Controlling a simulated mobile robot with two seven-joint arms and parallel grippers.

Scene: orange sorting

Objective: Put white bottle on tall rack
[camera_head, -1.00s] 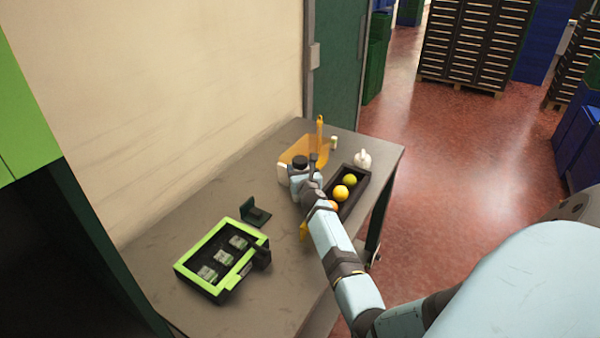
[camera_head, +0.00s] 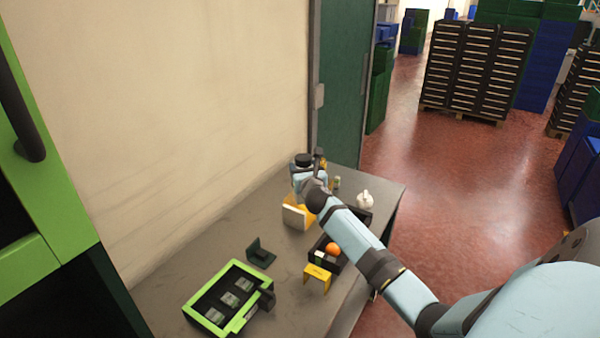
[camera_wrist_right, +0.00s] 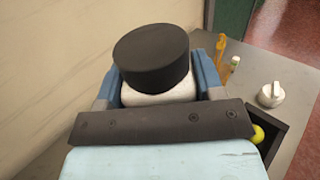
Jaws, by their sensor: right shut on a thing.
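The white bottle with a black cap shows in the right wrist view (camera_wrist_right: 150,65), upright between the jaws of my right gripper (camera_wrist_right: 160,95). In the head view its black cap (camera_head: 303,160) shows above my right gripper (camera_head: 308,182), which is shut on it and appears raised over the back of the table. Most of the bottle's body is hidden by the gripper. I cannot tell for sure which thing is the tall rack; a green and black cabinet (camera_head: 50,215) stands at the far left. My left gripper is not in view.
The grey table (camera_head: 190,262) holds a green-rimmed tray (camera_head: 238,264), a dark bracket (camera_head: 261,254), a yellow stand (camera_head: 318,272), an orange-yellow holder (camera_head: 297,214) and a black tray with an orange (camera_head: 333,248).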

